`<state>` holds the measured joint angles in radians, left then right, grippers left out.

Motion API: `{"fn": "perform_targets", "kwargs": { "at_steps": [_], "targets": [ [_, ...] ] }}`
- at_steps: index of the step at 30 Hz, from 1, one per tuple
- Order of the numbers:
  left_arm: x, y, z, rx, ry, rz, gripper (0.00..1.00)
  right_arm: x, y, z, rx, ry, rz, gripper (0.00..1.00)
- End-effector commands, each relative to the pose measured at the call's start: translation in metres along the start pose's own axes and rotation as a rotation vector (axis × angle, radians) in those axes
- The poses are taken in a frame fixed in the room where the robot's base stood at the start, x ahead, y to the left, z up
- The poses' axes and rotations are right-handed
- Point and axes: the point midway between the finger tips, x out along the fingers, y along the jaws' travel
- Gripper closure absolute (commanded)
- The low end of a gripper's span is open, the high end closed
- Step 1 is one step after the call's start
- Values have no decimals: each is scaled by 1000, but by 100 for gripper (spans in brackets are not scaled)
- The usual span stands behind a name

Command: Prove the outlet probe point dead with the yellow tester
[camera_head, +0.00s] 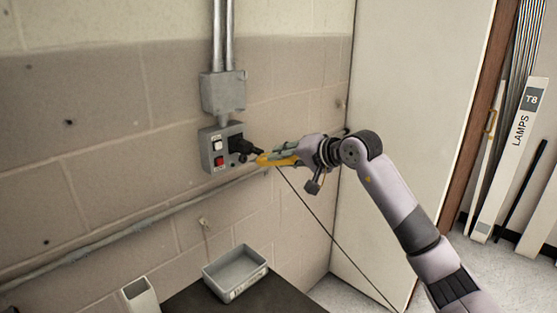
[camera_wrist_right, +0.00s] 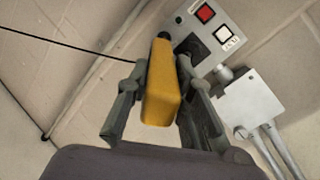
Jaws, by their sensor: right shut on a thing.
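The yellow tester (camera_head: 272,160) is held in my right gripper (camera_head: 287,153), its tip pointing left at the grey outlet box (camera_head: 207,153) on the wall. The box carries a white switch, a red switch and a black plug or socket (camera_head: 240,146) on its right side. In the right wrist view the tester (camera_wrist_right: 162,92) sits between the two fingers of the right gripper (camera_wrist_right: 150,100). Its dark tip overlaps the edge of the outlet box (camera_wrist_right: 224,55); I cannot tell whether it touches. The probe point itself is not clearly visible. My left gripper is out of view.
A thin black cable (camera_head: 335,240) runs from near the tester down to the right. A grey junction box (camera_head: 223,92) with conduits sits above the outlet. A grey tray (camera_head: 236,272) stands on a dark surface below. A pale panel (camera_head: 415,110) stands right, behind my arm.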

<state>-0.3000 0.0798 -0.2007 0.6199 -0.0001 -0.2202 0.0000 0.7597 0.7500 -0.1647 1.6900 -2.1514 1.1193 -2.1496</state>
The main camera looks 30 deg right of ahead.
Motion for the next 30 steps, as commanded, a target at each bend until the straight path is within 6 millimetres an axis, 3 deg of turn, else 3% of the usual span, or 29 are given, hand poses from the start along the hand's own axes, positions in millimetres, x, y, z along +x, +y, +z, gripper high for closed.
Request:
{"fn": "perform_targets", "kwargs": {
  "at_steps": [18,30],
  "targets": [
    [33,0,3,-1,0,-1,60,-43,17,10,-1,1,0,100],
    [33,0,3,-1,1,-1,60,-44,18,12,-1,-4,-1,100]
  ]
}}
